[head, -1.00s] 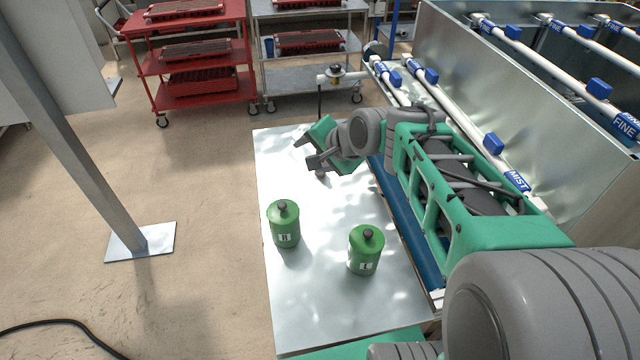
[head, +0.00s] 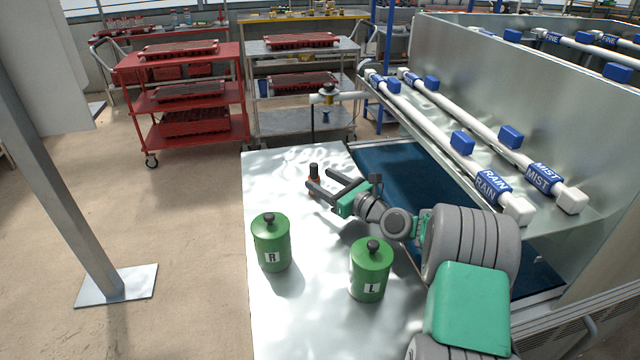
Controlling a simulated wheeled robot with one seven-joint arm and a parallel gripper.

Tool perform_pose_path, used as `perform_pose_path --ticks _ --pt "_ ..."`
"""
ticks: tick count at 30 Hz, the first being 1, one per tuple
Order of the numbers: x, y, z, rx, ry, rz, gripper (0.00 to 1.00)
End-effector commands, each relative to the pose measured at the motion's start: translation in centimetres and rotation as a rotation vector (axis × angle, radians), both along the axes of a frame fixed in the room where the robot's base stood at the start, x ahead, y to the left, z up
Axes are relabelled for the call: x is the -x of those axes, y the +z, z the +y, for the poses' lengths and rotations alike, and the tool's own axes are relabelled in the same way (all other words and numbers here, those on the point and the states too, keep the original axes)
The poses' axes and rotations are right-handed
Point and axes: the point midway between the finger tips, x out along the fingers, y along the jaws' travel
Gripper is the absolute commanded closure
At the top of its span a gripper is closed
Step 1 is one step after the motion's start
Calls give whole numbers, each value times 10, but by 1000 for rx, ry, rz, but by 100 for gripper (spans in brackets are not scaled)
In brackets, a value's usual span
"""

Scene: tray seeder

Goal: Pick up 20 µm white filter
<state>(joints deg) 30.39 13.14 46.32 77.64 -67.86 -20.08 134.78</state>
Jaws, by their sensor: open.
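I cannot make out a white filter or a 20 µm marking in the head view. Nothing is seen held.
Green lidded canisters marked R (head: 271,246) and L (head: 370,274) stand on the near part of the table. A blue belt (head: 400,172) and white pipes labelled RAIN and MIST (head: 545,180) are to the right. Red (head: 190,95) and grey (head: 300,122) carts stand behind.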

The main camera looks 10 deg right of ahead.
Motion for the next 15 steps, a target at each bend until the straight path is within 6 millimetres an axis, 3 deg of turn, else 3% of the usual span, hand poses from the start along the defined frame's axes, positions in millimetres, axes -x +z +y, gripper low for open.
perform_pose_path --ticks 4,15 --pt "-7 -18 3 -54 12 1 44" --pt "-55 -14 32 -50 14 -2 44"
